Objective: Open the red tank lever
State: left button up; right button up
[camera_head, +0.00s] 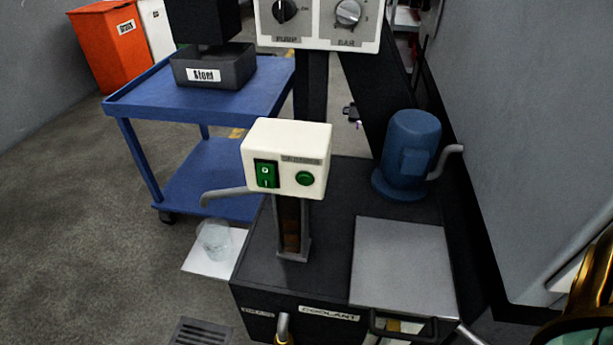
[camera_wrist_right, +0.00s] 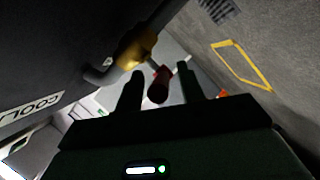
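In the right wrist view, the red tank lever (camera_wrist_right: 159,88) shows its red end between the two dark fingers of my right gripper (camera_wrist_right: 161,72). The fingers are apart, with a gap on each side of the red part, and I see no contact. The lever joins a brass-coloured valve (camera_wrist_right: 134,50) on a grey pipe of the dark tank. In the head view, the coolant tank (camera_head: 270,255) stands at lower middle, and only the top of the yellow valve (camera_head: 283,339) shows at the bottom edge.
A white and green switch box (camera_head: 287,160), a blue pump (camera_head: 408,150) and a grey lid (camera_head: 400,262) sit on the tank. A clear cup (camera_head: 214,238) stands on a white plate at its left. A blue cart (camera_head: 200,98) is behind. A grey wall closes the right side.

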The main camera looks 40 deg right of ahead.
grip_shut()
jog(key=shift+a+f, duration=0.25)
jog(key=shift+f, duration=0.1)
pick_arm(q)
jog(key=shift+s+f, duration=0.15)
pick_arm(e)
jog(key=shift+f+t+y, duration=0.15)
jog(key=shift+t+y, duration=0.15)
jog(key=shift+t, duration=0.1)
jog(key=shift+d, duration=0.1)
jog(key=shift+o, duration=0.3)
grip_release()
pick_arm(q)
jog(key=shift+a, duration=0.15)
pick_arm(e)
jog(key=v, duration=1.6)
jog(key=shift+s, duration=0.25)
